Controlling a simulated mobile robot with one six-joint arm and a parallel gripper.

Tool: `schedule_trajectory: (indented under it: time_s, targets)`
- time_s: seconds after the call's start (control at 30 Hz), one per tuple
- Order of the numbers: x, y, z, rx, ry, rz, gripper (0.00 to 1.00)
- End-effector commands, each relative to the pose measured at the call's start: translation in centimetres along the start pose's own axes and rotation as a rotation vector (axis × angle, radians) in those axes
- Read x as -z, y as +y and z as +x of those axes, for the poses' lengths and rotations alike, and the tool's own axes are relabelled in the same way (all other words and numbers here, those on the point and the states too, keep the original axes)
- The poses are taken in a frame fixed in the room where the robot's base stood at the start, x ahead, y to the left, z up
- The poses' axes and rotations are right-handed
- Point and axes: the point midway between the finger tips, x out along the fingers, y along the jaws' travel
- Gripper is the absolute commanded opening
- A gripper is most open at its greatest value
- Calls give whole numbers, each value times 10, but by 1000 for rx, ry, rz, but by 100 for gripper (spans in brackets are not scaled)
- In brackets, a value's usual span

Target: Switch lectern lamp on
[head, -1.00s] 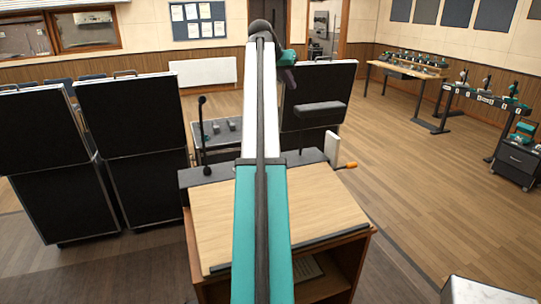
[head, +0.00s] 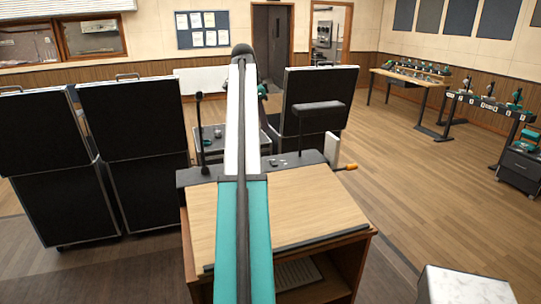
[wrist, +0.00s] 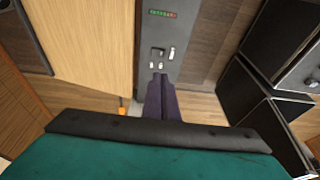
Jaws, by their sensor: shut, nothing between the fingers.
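The lectern (head: 320,205) stands in front of me with a sloped wooden top and a dark strip along its far edge. The lectern lamp (head: 318,108) has a flat black head on a thin stem at the strip's right part; I cannot tell whether it is lit. Small switches show on the strip (head: 310,157), and in the wrist view several light and dark switches (wrist: 161,57) sit on the grey panel (wrist: 185,40). My gripper (wrist: 162,78) has its purple fingers shut and empty, with the tips just below these switches in the picture. Contact is unclear. In the head view my arm hides the fingers.
A gooseneck microphone (head: 200,130) rises from the strip's left part. A pale box with an orange handle (head: 350,166) is at the lectern's right side. Black cases (head: 130,120) stand to the left. The floor to the right (head: 420,190) is open.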

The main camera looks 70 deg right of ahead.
Motion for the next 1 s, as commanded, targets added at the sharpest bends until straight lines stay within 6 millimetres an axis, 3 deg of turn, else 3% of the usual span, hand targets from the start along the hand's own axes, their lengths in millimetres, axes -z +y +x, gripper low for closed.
schedule_trajectory:
  time_s: [0.47, 1.0]
  targets:
    - [6, 2, 17, -3, 0, 4, 0]
    - [7, 2, 84, -3, 0, 5, 0]
